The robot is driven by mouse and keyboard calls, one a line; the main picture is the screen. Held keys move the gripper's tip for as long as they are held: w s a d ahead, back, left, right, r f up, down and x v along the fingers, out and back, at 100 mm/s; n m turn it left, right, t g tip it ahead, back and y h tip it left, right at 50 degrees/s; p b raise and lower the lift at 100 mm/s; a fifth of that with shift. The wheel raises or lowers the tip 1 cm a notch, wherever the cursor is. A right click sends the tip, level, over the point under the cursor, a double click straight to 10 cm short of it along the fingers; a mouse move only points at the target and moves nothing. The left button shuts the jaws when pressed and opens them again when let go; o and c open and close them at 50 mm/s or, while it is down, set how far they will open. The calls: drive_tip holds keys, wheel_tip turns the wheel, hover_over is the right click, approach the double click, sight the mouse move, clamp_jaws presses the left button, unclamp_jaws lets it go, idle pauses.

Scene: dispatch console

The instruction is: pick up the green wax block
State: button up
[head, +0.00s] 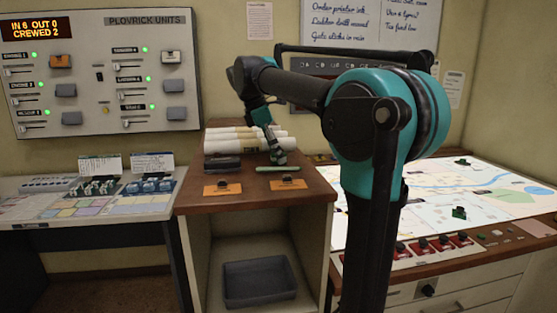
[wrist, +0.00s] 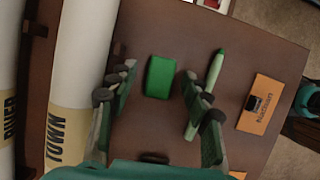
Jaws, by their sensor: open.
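The green wax block (wrist: 160,77) lies on the brown top of a wooden cabinet (wrist: 140,30). In the wrist view my gripper (wrist: 157,78) is open, with one finger on either side of the block and a gap on both sides. In the head view my gripper (head: 277,154) reaches down over the cabinet top, and I cannot make out the block there. A light green crayon or pen (wrist: 216,66) lies just outside the right finger; it also shows in the head view (head: 285,169).
White rolls marked RIVER (wrist: 8,80) and TOWN (wrist: 78,70) lie to the left in the wrist view. An orange card (wrist: 260,102) with a black clip lies to the right. A grey bin (head: 259,283) stands in the cabinet's open shelf. A map table (head: 480,190) adjoins at right.

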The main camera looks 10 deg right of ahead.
clamp_jaws()
drive_tip(key=shift+r, duration=0.15)
wheel_tip(320, 180, up, 20)
idle(0.7)
drive_tip(key=c, duration=0.8)
unclamp_jaws()
drive_tip(key=c, duration=0.3)
